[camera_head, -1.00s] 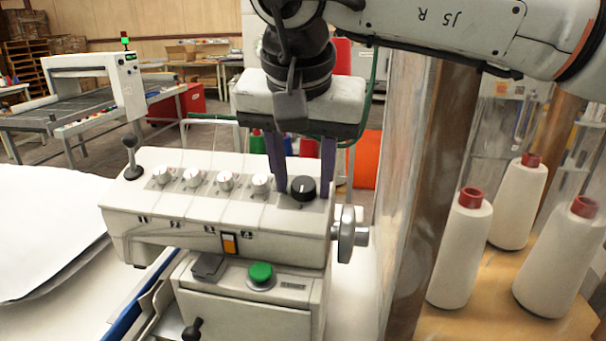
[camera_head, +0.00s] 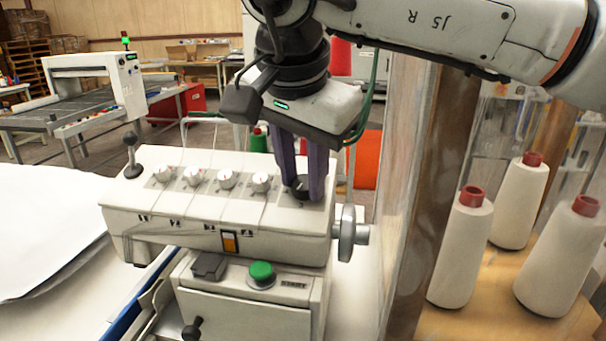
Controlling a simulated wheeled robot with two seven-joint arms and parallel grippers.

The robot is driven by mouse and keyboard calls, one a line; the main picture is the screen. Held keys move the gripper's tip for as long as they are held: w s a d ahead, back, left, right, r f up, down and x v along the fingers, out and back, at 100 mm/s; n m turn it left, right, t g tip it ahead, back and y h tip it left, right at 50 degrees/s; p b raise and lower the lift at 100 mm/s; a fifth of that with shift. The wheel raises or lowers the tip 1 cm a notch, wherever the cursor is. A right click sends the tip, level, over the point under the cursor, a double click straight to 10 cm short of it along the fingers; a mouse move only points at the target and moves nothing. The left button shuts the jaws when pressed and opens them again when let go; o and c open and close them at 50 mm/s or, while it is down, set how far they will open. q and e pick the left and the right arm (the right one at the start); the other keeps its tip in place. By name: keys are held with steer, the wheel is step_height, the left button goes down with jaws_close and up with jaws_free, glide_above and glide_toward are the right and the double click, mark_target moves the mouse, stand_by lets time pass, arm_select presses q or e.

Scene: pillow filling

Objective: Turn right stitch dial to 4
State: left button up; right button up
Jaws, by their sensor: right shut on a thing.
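The black right stitch dial (camera_head: 300,187) sits at the right end of the sewing machine's top panel (camera_head: 215,215). My right gripper (camera_head: 302,190) reaches down from above, its purple fingers shut on the dial, one on each side. The fingers hide much of the dial, and I cannot read its setting. Several white dials (camera_head: 226,179) stand in a row to the left of it, apart from the gripper. My left gripper is not in view.
A black-knobbed lever (camera_head: 131,150) stands at the panel's left end. A grey handwheel (camera_head: 347,235) juts from the machine's right side. A green button (camera_head: 262,273) is below the panel. Thread cones (camera_head: 461,250) stand on a wooden shelf at the right, beside a brown post (camera_head: 433,190).

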steer(key=m, duration=0.5)
steer(key=shift+a+m+b, duration=0.1)
steer(key=shift+m+b, duration=0.2)
steer(key=m, duration=0.5)
steer(key=shift+w+m+h+b, duration=0.15)
steer(key=shift+m+h+b, duration=0.15)
steer(key=shift+r, duration=0.1)
steer(key=o, duration=1.1)
steer(key=shift+c, duration=0.2)
steer(key=v, duration=1)
steer(key=shift+a+r, duration=0.1)
